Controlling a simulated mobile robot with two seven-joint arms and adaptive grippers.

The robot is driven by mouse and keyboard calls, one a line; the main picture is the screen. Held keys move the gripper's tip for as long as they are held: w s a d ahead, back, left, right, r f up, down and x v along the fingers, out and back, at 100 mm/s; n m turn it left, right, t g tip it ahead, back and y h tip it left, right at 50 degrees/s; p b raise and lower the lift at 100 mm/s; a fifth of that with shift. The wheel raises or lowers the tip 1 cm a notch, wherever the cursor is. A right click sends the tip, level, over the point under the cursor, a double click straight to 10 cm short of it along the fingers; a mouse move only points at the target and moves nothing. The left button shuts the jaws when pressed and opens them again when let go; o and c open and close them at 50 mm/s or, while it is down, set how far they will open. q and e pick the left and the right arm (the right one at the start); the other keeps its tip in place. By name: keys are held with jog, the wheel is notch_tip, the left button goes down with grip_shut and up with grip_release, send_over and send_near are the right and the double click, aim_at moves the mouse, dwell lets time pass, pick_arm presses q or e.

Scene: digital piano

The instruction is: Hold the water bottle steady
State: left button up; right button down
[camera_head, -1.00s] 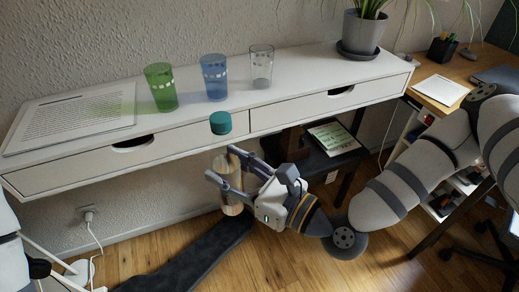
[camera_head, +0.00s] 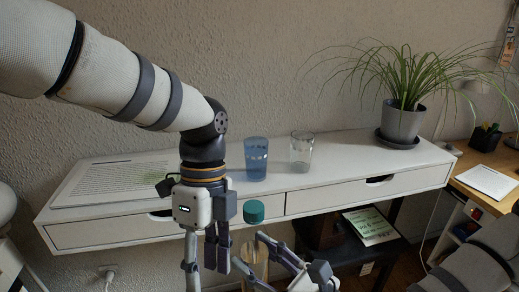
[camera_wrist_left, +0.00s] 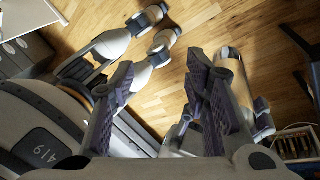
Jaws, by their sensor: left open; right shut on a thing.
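The water bottle has a teal cap (camera_head: 254,211) and a pale, clear body (camera_head: 255,254). It stands upright in front of the shelf in the head view. My right gripper (camera_head: 249,256) is shut on the bottle's body, below the cap. My left gripper (camera_head: 207,264) points down with its fingers apart and empty. It is just left of the bottle and apart from it in the head view. Its two open fingers also show in the left wrist view (camera_wrist_left: 162,72). The bottle's lower end is cut off in the head view.
A blue glass (camera_head: 256,158) and a clear glass (camera_head: 301,150) stand on the white shelf (camera_head: 345,160). Printed sheets (camera_head: 110,184) lie at its left. A potted plant (camera_head: 402,120) stands at its right end. A wooden desk (camera_head: 480,158) is farther right.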

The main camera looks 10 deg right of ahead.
aim_at(260, 205)
pick_arm(q)
jog(key=w+d+r+m+t, duration=0.1)
jog(key=d+r+m, duration=0.1)
jog(key=r, duration=0.3)
jog(key=w+d+r+m+t, duration=0.1)
jog(key=d+r+m, duration=0.2)
jog(key=r, duration=0.3)
jog(key=w+d+r+m+t, duration=0.1)
jog(key=d+r+m, duration=0.2)
jog(key=r+m, duration=0.2)
jog(key=shift+w+d+r+t+h, duration=0.1)
jog(key=shift+r+t+h, duration=0.2)
jog(key=shift+r, duration=0.2)
jog(key=shift+w+d+r, duration=0.15)
jog(key=shift+d, duration=0.15)
jog(key=shift+m, duration=0.3)
notch_tip(260, 205, down, 8)
jog(key=shift+r, duration=0.1)
